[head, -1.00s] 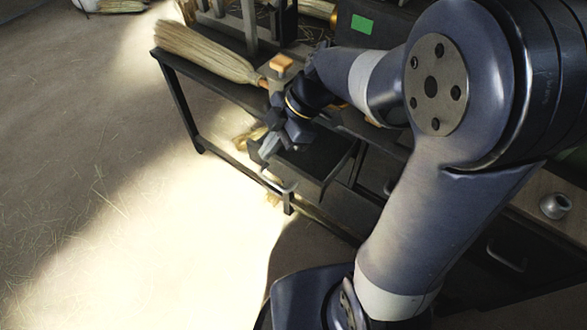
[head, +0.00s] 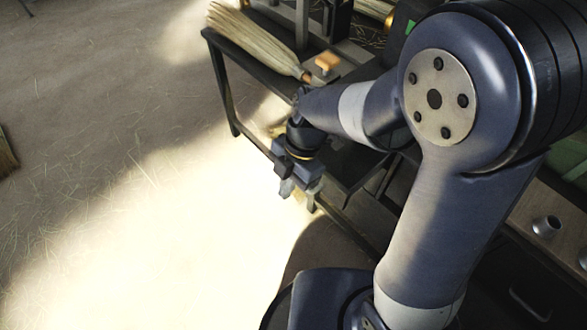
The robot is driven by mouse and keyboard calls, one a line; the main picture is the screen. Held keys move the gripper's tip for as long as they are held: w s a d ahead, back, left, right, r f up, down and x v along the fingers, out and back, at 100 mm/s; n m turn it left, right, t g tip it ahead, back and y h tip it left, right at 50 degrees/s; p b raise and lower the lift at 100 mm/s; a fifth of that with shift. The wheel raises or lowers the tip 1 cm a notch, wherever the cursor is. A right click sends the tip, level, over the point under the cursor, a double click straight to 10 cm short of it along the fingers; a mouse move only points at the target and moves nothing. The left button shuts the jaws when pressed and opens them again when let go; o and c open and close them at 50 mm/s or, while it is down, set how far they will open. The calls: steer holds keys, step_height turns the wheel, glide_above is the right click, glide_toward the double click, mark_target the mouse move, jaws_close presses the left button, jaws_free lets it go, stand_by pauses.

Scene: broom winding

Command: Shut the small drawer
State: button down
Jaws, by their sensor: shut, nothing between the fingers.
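The small drawer (head: 352,166) is a dark, shallow box under the workbench top. It looks pulled out, but my arm and gripper cover much of it, including its handle. My gripper (head: 290,188) is shut and empty. It points down in front of the drawer's outer end. I cannot tell whether it touches the drawer front.
The dark workbench (head: 222,75) bears a straw broom (head: 250,38) and a small orange-tan block (head: 327,62). Another drawer handle (head: 528,304) and a grey metal cup (head: 547,226) are at lower right. The floor at left is mostly open, with scattered straw.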

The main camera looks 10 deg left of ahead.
steer(key=shift+w+d+f, duration=0.45)
steer(key=shift+w+d, duration=0.15)
steer(key=shift+w, duration=0.1)
steer(key=shift+w+d+f, duration=0.4)
steer(key=shift+w+d, duration=0.2)
steer(key=shift+w, duration=0.05)
